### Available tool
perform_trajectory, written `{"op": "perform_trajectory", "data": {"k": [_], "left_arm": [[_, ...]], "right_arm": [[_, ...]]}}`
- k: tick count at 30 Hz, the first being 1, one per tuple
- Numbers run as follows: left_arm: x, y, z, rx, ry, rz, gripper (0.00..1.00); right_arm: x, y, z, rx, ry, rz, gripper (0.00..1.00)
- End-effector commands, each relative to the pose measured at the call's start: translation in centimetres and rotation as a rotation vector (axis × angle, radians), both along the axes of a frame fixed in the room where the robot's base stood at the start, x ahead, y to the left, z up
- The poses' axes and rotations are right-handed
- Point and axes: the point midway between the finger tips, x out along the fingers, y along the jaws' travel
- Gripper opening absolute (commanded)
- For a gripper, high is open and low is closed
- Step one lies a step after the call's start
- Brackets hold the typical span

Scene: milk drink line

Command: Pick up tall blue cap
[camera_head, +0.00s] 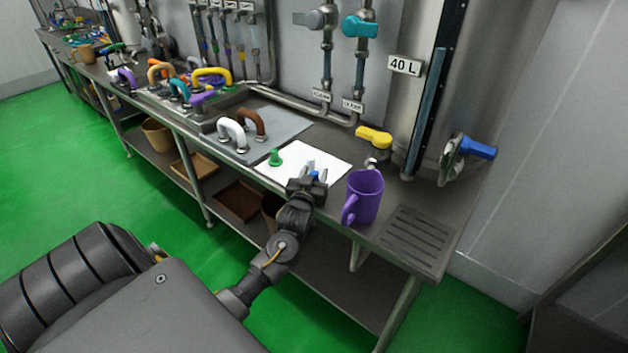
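A small blue cap (314,174) shows at the fingers of my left gripper (315,171), over the front edge of a white mat (318,159). Only its top part is seen, and the gripper body hides the rest, so its height is unclear. The two grey fingers stand a little apart with the blue between them. I cannot tell whether they touch it. A green cap (275,158) stands upright on the mat, left of the gripper. My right gripper is not in view.
A purple jug (364,196) stands close to the right of my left gripper. A white handle (233,134) and a brown handle (251,123) stand on a grey mat to the left. A yellow-handled valve (374,138) is behind. A slotted drain (414,236) lies at the right end.

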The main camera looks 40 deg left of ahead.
Motion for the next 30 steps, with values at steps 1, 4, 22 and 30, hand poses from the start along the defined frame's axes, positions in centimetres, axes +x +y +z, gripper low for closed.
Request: {"op": "perform_trajectory", "data": {"k": [1, 4, 22, 30], "left_arm": [[0.0, 0.0, 0.0, 0.0, 0.0, 0.0, 0.38], [0.0, 0.0, 0.0, 0.0, 0.0, 0.0, 0.25], [0.0, 0.0, 0.8, 0.0, -0.002, 0.001, 0.0], [-1.7, -0.2, 5.1, 0.0, -0.005, 0.0, 0.0]], "right_arm": [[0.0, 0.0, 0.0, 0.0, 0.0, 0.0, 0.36], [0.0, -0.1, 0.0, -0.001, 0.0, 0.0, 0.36], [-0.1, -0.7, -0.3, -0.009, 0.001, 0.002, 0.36], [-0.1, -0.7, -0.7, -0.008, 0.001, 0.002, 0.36]]}}
